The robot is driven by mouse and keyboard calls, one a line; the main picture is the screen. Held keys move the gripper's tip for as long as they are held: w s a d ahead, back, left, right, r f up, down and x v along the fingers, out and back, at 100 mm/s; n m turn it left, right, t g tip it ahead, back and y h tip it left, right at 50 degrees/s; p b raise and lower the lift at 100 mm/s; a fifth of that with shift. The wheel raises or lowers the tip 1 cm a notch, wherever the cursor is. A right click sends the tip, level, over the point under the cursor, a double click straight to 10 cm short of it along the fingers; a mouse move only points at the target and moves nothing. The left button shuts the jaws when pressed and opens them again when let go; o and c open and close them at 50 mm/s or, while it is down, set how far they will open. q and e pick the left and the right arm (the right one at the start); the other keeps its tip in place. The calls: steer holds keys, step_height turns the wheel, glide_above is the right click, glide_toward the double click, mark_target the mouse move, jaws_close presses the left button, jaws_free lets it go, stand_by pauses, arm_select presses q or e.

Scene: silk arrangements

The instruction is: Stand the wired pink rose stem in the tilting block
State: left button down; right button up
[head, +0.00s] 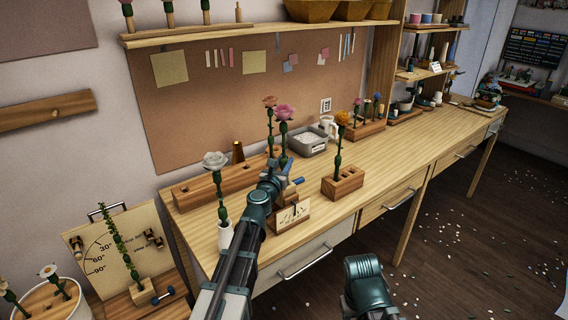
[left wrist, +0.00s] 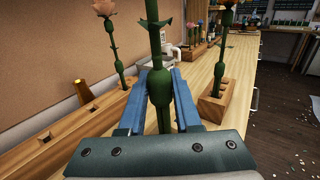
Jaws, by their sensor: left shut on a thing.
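My left gripper (head: 287,182) is shut on the green stem of the pink rose (head: 284,113), which is upright above the bench. The left wrist view shows the stem (left wrist: 157,85) between the blue fingers; its bloom is out of that view and its lower end is hidden. At the lower left of the head view, a board marked with angles (head: 125,238) stands behind a wooden block (head: 133,300) with a blue knob. This may be the tilting block. A leafy green stem (head: 121,247) rises from it.
A long wooden rack (head: 200,190) holds a peach rose (head: 270,101). A white rose (head: 214,161) stands in a white holder. A grey tray (head: 308,143) is behind.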

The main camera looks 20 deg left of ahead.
arm_select(q)
steer(key=c, duration=0.5)
jaws_free()
steer(key=o, duration=0.5)
